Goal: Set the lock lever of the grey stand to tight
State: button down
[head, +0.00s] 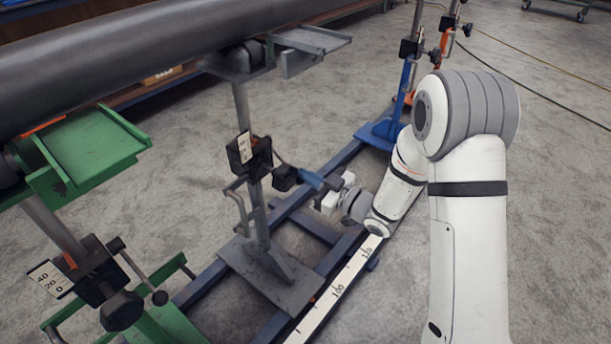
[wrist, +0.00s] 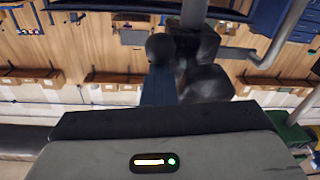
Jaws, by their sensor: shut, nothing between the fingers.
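The grey stand (head: 262,240) is in the middle of the head view, its grey post rising from a grey foot to the pipe. A black clamp block (head: 250,158) with a white scale sits on the post. A dark round knob (head: 284,178) sticks out on its right. In the wrist view a black ball (wrist: 160,47), seemingly the lock lever's end, shows at the fingertips, beside a dark clamp and knob (wrist: 205,82). My gripper (head: 311,180) is shut and empty, its blue fingers (wrist: 158,88) at or very near the ball. Contact and the lever's setting cannot be told.
The dark pipe (head: 150,55) runs across the upper left. A green stand (head: 92,160) is at the near left, a blue stand (head: 403,105) and an orange stand behind. A blue rail (head: 335,160) and white ruler (head: 335,290) run below. Open floor lies right.

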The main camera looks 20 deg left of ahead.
jog(key=shift+s+a+f, duration=0.1)
jog(key=shift+s+f, duration=0.1)
jog(key=shift+f, duration=0.5)
notch_tip(320, 180, up, 5)
jog(key=p, duration=0.3)
jog(key=s+d+f+p, duration=0.1)
jog(key=s+d+f, duration=0.2)
jog(key=d, duration=0.6)
jog(key=shift+s+f, duration=0.15)
jog(key=shift+f, duration=0.2)
jog(key=shift+r, duration=0.1)
